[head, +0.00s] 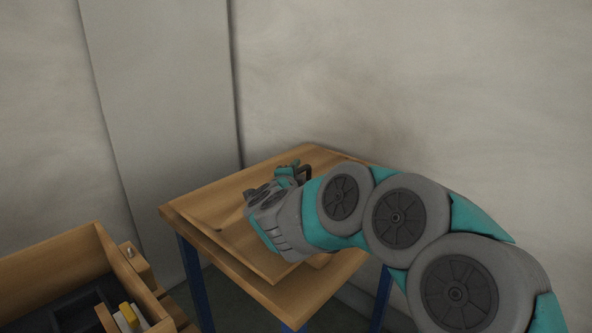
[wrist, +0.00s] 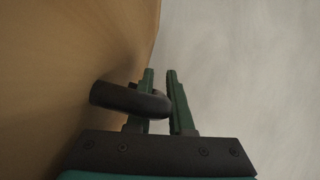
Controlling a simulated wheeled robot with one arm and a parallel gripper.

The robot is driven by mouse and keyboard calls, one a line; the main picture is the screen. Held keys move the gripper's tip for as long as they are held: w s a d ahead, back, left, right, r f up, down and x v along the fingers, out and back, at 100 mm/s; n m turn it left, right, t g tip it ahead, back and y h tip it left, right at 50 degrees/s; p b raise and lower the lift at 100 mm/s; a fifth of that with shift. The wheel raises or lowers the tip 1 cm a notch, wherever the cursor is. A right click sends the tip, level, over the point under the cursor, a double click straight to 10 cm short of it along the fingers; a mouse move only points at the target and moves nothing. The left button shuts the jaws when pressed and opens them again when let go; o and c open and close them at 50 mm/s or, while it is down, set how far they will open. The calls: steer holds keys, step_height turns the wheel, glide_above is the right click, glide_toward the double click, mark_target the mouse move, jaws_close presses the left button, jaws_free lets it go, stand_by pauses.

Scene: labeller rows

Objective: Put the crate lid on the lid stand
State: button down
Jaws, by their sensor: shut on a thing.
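The crate lid, a flat wooden board (head: 218,200), lies over the lid stand, a wooden-topped table with blue legs (head: 290,308). The board also fills the left of the wrist view (wrist: 65,70). My gripper (head: 291,173) is shut on the lid's dark curved handle (wrist: 115,97). In the wrist view its green fingers (wrist: 160,88) stand on either side of the handle bar. The lid looks roughly level and within much of the stand top. I cannot tell whether it touches the top. My arm hides the right part of both.
An open wooden crate (head: 50,262) stands at the lower left, with dark contents and a yellow-and-white item (head: 128,315) near it. A pale wall (head: 420,80) with a vertical panel (head: 160,90) rises close behind the stand. A floor gap separates crate and stand.

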steer(key=c, duration=0.8)
jaws_free()
steer(key=s, duration=0.4)
steer(key=s+a+r, duration=0.1)
steer(key=s, duration=0.7)
steer(key=shift+a+r+b, duration=0.15)
steer(key=shift+a+b, duration=0.15)
